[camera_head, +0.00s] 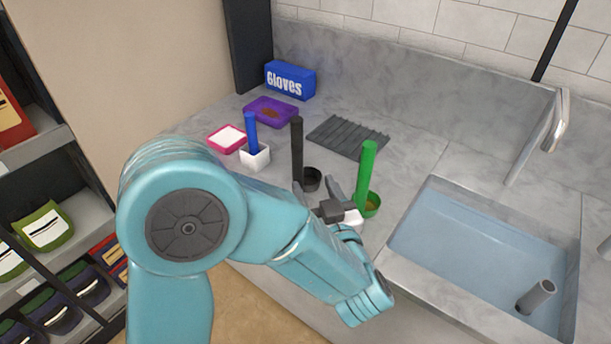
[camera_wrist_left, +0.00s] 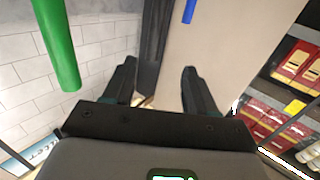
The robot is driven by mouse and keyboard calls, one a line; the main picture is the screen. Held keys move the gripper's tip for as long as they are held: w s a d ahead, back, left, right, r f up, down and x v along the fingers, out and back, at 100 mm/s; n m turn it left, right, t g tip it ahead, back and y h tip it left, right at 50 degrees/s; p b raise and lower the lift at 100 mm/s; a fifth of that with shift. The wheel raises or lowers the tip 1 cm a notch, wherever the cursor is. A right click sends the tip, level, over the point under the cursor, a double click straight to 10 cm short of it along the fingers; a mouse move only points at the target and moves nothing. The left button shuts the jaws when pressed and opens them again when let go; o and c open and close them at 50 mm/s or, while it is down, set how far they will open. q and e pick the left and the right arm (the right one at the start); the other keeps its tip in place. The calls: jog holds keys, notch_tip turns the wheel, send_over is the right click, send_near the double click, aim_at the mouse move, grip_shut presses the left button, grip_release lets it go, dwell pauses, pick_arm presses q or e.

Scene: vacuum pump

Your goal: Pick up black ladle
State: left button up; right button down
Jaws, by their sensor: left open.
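The black ladle stands upright on the grey counter, its dark handle (camera_head: 297,148) rising above a small dark cup (camera_head: 312,180). My left gripper (camera_head: 316,189) is open just in front of the ladle, and its fingers point toward it. In the head view one finger overlaps the lower handle, so I cannot tell whether they touch. In the left wrist view the open fingers (camera_wrist_left: 159,84) have a dark upright strip (camera_wrist_left: 155,40) between and beyond them. I cannot tell the ladle handle from the dark wall post there. My right gripper is out of view.
A green-handled ladle (camera_head: 366,172) stands close to the right of my gripper. Behind are a grey ribbed mat (camera_head: 348,137), purple tray (camera_head: 270,111) and gloves box (camera_head: 290,80). A sink (camera_head: 475,255) is right.

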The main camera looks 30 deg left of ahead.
pick_arm(q)
send_near(299, 147)
jog(key=x, duration=0.3)
jog(key=p+x, duration=0.1)
jog(key=x, duration=0.1)
jog(key=shift+s+a+r, duration=0.2)
jog(key=shift+a+r, duration=0.1)
jog(key=shift+r, duration=0.05)
jog(key=x, duration=0.4)
jog(key=f+x, duration=0.1)
jog(key=x, duration=0.1)
jog(key=shift+w+d, duration=0.15)
jog(key=shift+w, duration=0.1)
jog(key=shift+r, duration=0.1)
jog(key=c, duration=0.9)
grip_shut()
jog(key=shift+r, duration=0.1)
